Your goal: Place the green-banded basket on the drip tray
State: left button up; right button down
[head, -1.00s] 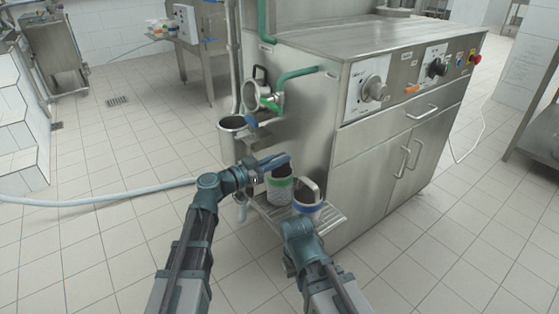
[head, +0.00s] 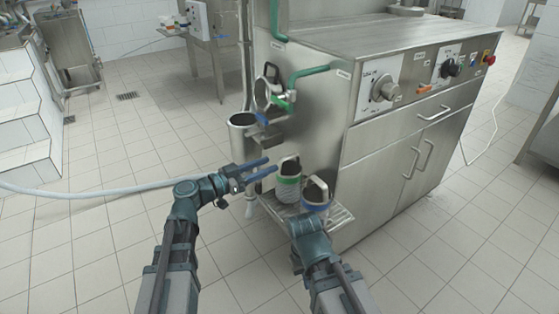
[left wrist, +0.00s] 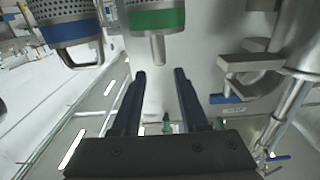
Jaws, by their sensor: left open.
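The green-banded basket (head: 288,181) stands upright on the left part of the drip tray (head: 341,217), its handle up. In the left wrist view the green-banded basket (left wrist: 156,20) appears inverted beyond my fingers. My left gripper (head: 271,167) is open and empty, just left of this basket's handle and apart from it; its two fingers also show in the left wrist view (left wrist: 160,74). The blue-banded basket (head: 316,206) stands right of the green one, partly hidden by my right arm. My right gripper (head: 308,232) is beside it, its fingers hidden.
The steel machine (head: 335,130) rises directly behind the baskets. A pale hose (head: 100,193) runs along the floor at left. The floor in front is clear.

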pick_arm(q)
jog(key=v, duration=0.3)
jog(key=shift+s+a, duration=0.15)
jog(key=shift+a, duration=0.05)
jog(key=s+d+f+n+g+y, duration=0.1)
jog(key=s+f+n+g+y, duration=0.15)
jog(key=f, duration=0.45)
jog(key=s+d+f+n+g+y, duration=0.1)
jog(key=s+d+f+g+y, duration=0.2)
jog(key=f, duration=0.5)
jog(key=s+a+f+n+g+y, duration=0.4)
jog(key=s+a+f+n+y, duration=0.25)
jog(key=s+a+y, duration=0.35)
jog(key=s+d+r+m+g+p, duration=0.1)
jog(key=s+d+r+m+p, duration=0.25)
jog(key=d+r+p, duration=0.5)
notch_tip(320, 180, up, 35)
jog(key=d+p, duration=0.1)
jog(key=p, duration=3.4)
jog(key=shift+s+r+p, duration=0.15)
jog(key=shift+s+p, duration=0.2)
